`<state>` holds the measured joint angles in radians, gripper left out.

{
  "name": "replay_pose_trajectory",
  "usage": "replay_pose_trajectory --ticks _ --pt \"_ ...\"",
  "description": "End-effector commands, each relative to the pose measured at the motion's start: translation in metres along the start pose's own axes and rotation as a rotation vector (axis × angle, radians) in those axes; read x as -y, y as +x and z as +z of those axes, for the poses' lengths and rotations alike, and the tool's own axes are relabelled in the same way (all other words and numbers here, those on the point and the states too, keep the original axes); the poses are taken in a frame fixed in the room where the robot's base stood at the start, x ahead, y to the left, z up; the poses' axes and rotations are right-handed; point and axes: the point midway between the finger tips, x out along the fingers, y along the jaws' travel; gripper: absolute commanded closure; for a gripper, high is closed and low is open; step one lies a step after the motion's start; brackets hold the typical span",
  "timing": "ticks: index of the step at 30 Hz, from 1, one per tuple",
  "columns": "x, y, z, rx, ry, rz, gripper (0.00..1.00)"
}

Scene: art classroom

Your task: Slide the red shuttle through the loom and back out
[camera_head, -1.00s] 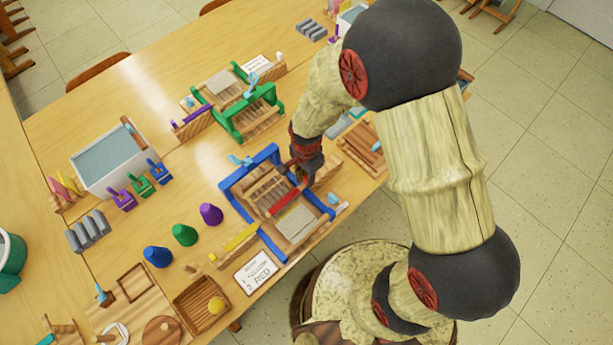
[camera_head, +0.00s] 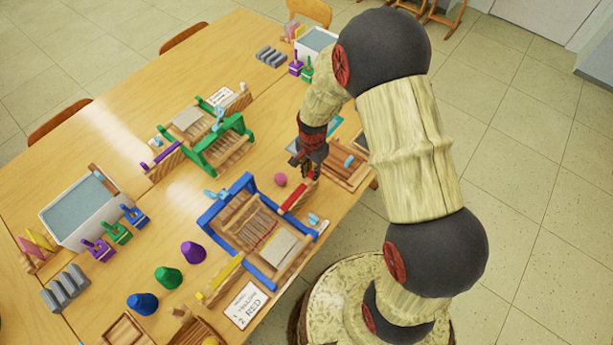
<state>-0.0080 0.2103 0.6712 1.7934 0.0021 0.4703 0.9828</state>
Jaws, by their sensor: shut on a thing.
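The red shuttle (camera_head: 293,197) shows at the upper right side of the blue-framed loom (camera_head: 240,184). Its far end is at my gripper (camera_head: 309,173), which is shut on it. The shuttle's visible red body lies outside or right at the loom's edge; I cannot tell whether its near tip still sits inside. A thin reddish line (camera_head: 264,243) runs across the loom's threads. My dark fingers and wrist partly hide the shuttle's far end.
A yellow shuttle (camera_head: 222,277) and a card reading RED (camera_head: 245,305) lie before the loom. A green loom (camera_head: 232,125) stands behind. A pink ball (camera_head: 280,180) is close left of my gripper. A wooden tray (camera_head: 343,170) is to its right. Purple, green and blue cones stand left.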

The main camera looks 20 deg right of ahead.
Motion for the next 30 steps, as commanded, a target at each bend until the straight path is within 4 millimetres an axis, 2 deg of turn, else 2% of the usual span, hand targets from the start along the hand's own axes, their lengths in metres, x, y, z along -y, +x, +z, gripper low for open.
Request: replay_pose_trajectory --ticks 5,6,15,25,30 --pt "0.002 -0.002 -0.004 -0.007 0.0 -0.007 1.0" --pt "0.002 -0.002 -0.004 -0.007 0.0 -0.008 0.81" --pt "0.001 -0.001 -0.002 -0.004 0.0 -0.004 0.65" --pt "0.001 -0.003 -0.002 -0.004 0.0 -0.004 0.65" --pt "0.002 -0.023 -0.002 -0.005 0.0 -0.006 0.65"
